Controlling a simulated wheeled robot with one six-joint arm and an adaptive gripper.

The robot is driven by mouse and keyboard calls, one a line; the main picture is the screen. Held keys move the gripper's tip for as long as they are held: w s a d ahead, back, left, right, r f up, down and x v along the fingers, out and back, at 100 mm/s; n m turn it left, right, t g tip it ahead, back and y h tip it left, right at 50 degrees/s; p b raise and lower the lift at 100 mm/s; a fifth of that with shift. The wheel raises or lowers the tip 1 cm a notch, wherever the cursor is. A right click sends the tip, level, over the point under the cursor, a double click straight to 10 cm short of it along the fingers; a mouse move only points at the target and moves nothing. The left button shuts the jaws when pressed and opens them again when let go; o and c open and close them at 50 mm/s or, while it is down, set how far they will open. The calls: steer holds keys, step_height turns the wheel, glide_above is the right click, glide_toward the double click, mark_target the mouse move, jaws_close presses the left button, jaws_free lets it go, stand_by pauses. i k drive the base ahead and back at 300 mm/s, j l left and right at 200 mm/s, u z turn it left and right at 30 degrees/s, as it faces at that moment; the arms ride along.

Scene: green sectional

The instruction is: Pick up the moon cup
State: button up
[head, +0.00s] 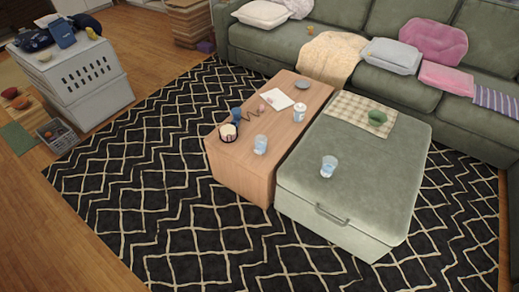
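Several cup-like things stand on the wooden table (226,170) and the green ottoman (345,225). A white cup (299,113) with a small dark mark stands toward the table's right edge. A dark blue cup (237,114) stands near its left edge. A clear bluish glass (260,145) stands near the table's front, and a similar glass (329,166) stands on the ottoman. No moon pattern is clear at this size, so I cannot tell which is the moon cup. My gripper is not in view.
A white-and-dark round container (228,132), a paper (276,100) and a grey dish (302,84) are on the table. A green bowl (377,117) rests on a checked cloth (345,107). The sofa (300,45) is behind. The patterned rug (140,190) is clear in front and left.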

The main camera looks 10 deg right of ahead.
mark_target(261, 141)
steer(key=u, duration=2.8)
steer(key=z, duration=2.8)
steer(key=i+j, duration=0.15)
steer(key=i, duration=0.4)
steer(key=i+j+u, duration=0.15)
steer(key=i, duration=0.4)
steer(key=i+j, duration=0.15)
steer(key=i, duration=0.45)
steer(key=u, duration=0.05)
